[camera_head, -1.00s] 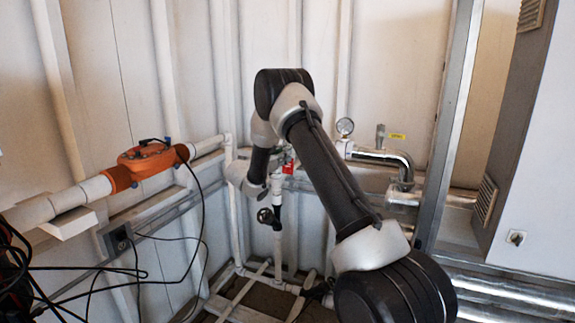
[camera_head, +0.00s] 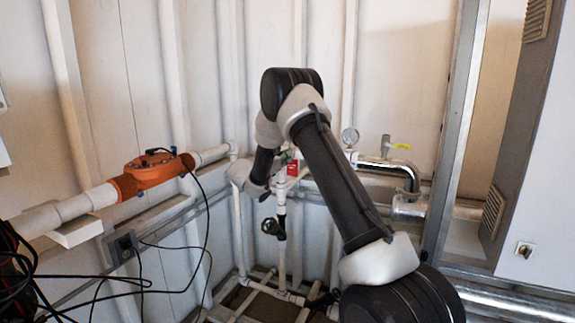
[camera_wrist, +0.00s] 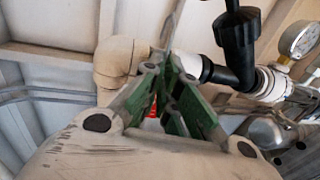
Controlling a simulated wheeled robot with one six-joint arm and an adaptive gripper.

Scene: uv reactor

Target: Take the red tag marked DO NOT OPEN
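The red tag (camera_head: 292,168) hangs at the upright pipe with the black valve handle, just right of my wrist in the head view. Its lettering is too small to read. In the wrist view a bit of red (camera_wrist: 153,112) shows between the fingers, close to the left one; the rest is hidden by them. My gripper (camera_wrist: 166,72) has green-padded fingers with a gap between them. It looks open around or in front of the red, and I see no clear grip on it. In the head view my fingers are mostly hidden by my arm.
An orange flow unit (camera_head: 152,170) with cables sits on the white pipe at left. A black valve handle (camera_head: 272,228) is below the tag. A pressure gauge (camera_head: 350,136) and silver pipe (camera_head: 395,165) are to the right. In the wrist view a black fitting (camera_wrist: 238,45) is close to the fingers.

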